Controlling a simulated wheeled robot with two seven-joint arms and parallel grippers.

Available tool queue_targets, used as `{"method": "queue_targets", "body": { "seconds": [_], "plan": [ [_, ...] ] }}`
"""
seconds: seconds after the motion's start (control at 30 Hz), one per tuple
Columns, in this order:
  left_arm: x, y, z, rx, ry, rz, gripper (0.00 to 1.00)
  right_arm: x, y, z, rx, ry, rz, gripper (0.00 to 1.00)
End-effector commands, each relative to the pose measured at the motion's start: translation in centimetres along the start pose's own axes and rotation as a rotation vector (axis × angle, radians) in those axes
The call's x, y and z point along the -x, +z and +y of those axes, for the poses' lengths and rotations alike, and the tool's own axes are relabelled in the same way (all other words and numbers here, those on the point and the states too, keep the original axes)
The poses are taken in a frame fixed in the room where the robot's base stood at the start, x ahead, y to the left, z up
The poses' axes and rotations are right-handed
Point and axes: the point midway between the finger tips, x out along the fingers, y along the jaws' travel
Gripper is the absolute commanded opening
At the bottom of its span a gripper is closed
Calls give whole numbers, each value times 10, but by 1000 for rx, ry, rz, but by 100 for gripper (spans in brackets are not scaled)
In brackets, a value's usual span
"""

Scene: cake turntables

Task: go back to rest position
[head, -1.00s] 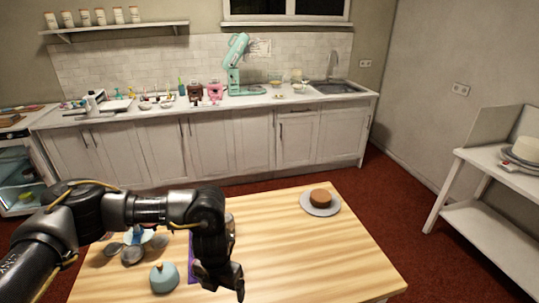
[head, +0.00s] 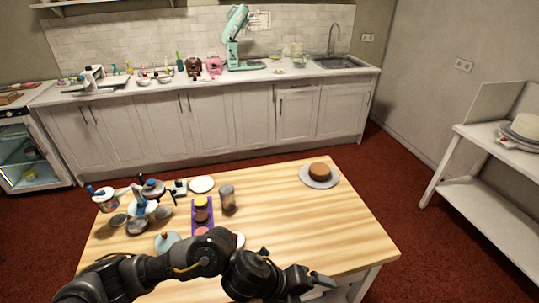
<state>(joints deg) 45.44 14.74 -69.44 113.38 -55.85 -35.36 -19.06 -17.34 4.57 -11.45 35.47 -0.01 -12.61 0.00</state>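My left arm comes in from the lower left and reaches over the front of the wooden table (head: 290,215). Its gripper (head: 312,282) is near the table's front edge, with nothing visible held in it. The fingers are small and dark, so I cannot tell if they are open or shut. My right gripper is out of view. A brown cake (head: 319,170) sits on a grey round plate (head: 331,183) at the table's back right, well apart from my gripper.
A purple tray (head: 193,212) with jars, a dark jar (head: 228,198), a light blue lidded pot (head: 167,241) and several utensils crowd the table's left. The table's right half is mostly clear. A white shelf (head: 490,135) stands at right, and a counter (head: 200,82) runs behind.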

Motion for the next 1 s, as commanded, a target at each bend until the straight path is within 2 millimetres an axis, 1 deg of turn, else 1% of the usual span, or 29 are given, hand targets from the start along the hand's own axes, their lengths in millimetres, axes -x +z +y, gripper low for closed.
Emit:
{"method": "queue_targets", "body": {
  "seconds": [0.03,0.1,0.13,0.17,0.2,0.27,0.3,0.37,0.4,0.43,0.47,0.5,0.6,0.7,0.8,1.0],
  "plan": [
    [0,-8,-14,135,-89,-32,89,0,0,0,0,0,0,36],
    [8,-3,-29,338,-197,-99,89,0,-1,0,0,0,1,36],
    [13,1,-32,431,-236,-129,89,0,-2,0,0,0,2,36],
    [18,7,-32,526,-271,-162,89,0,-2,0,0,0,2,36],
    [27,14,-27,656,-310,-206,89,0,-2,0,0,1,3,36],
    [41,26,-13,859,-358,-277,89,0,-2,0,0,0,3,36],
    [51,33,2,997,-380,-326,89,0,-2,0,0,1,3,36],
    [67,41,33,1209,-401,-406,89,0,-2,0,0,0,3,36],
    [78,43,58,1351,-406,-462,89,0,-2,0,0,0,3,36],
    [87,42,79,1457,-405,-505,89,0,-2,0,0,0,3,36],
    [95,40,99,1559,-401,-548,89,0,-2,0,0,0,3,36],
    [106,34,127,1685,-393,-605,89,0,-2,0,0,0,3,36],
    [129,17,180,1922,-364,-721,89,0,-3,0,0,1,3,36],
    [147,-4,220,2093,-331,-813,89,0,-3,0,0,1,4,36],
    [163,-26,251,2226,-299,-892,89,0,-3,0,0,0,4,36],
    [192,-70,298,2439,-234,-1034,89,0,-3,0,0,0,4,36]
  ]
}}
